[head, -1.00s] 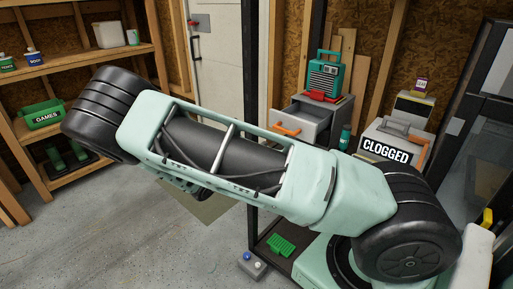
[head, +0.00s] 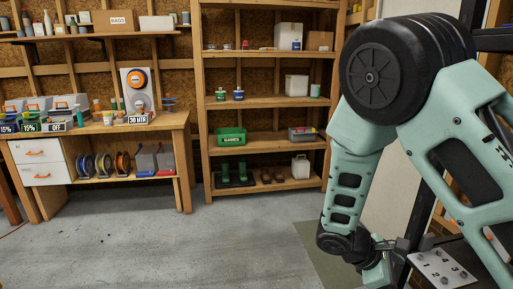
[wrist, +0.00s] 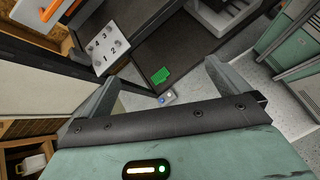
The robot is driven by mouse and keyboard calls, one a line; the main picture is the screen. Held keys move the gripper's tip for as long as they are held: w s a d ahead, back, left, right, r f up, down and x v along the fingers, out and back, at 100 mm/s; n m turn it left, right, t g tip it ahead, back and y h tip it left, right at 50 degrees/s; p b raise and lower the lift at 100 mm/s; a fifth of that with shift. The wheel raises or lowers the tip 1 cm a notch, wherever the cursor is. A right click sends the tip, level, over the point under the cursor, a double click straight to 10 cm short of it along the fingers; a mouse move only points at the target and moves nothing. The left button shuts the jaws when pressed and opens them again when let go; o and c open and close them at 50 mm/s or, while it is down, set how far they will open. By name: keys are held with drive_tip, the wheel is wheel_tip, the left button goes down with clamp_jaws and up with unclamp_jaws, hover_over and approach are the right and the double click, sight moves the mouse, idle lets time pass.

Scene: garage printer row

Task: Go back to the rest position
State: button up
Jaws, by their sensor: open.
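My gripper (wrist: 162,76) shows in the wrist view with its two grey fingers spread apart. Nothing is between the fingers. In the head view my arm is folded at the right, its elbow high and its forearm hanging down. The gripper end there is low at the right, near a grey plate with numbered marks (head: 441,270); its fingers are hard to make out. In the wrist view a green piece (wrist: 160,75) lies on a dark surface (wrist: 135,60) beyond the fingers, apart from them. The numbered plate also shows there (wrist: 107,48).
A wooden shelf unit (head: 203,126) with a green GAMES bin (head: 231,137) stands at the back. A workbench (head: 170,126) with printers and spools is at the left.

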drive_tip(key=s+a+r+m+t+y, duration=0.1)
drive_tip(key=s+a+r+y, duration=0.4)
drive_tip(key=a, duration=0.5)
drive_tip(key=s+a+r+m+t+y+p, duration=0.1)
drive_tip(key=s+a+r+m+y, duration=0.3)
drive_tip(key=s+a+r, duration=0.5)
drive_tip(key=s+a+y, duration=0.1)
drive_tip(key=s+a, duration=0.1)
drive_tip(key=shift+s+a+y, duration=0.15)
drive_tip(key=shift+s+y, duration=0.15)
drive_tip(key=shift+s, duration=0.05)
